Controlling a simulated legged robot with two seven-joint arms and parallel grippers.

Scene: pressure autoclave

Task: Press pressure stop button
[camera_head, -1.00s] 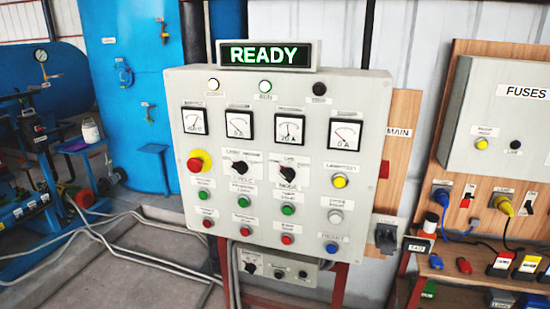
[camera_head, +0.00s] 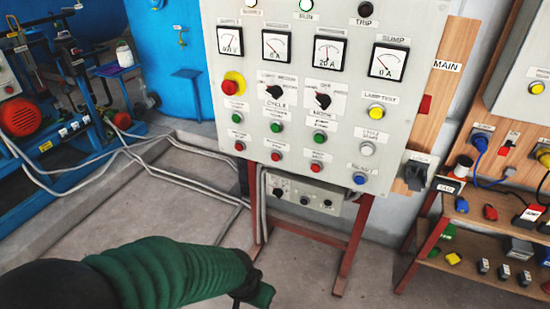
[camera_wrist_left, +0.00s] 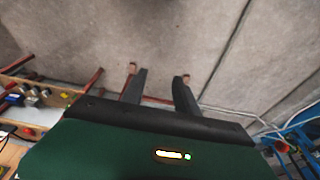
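The grey control panel (camera_head: 340,125) stands on red legs ahead of me. Its lower row holds three red buttons, left (camera_head: 239,146), middle (camera_head: 276,156) and right (camera_head: 316,166), under three green buttons. The small labels are too blurred to tell which red one is pressure stop. My left arm, in a green sleeve, comes in low from the left. My left gripper (camera_head: 257,294) is below and in front of the panel, apart from it. In the left wrist view its two fingers (camera_wrist_left: 160,78) are spread and empty above the floor. My right gripper is not in view.
A red mushroom knob (camera_head: 232,85) on a yellow base sits at the panel's left. A small grey box (camera_head: 305,195) hangs beneath. A wooden rack (camera_head: 468,212) with plugs stands at the right. Cables (camera_head: 175,180) run along the floor at left.

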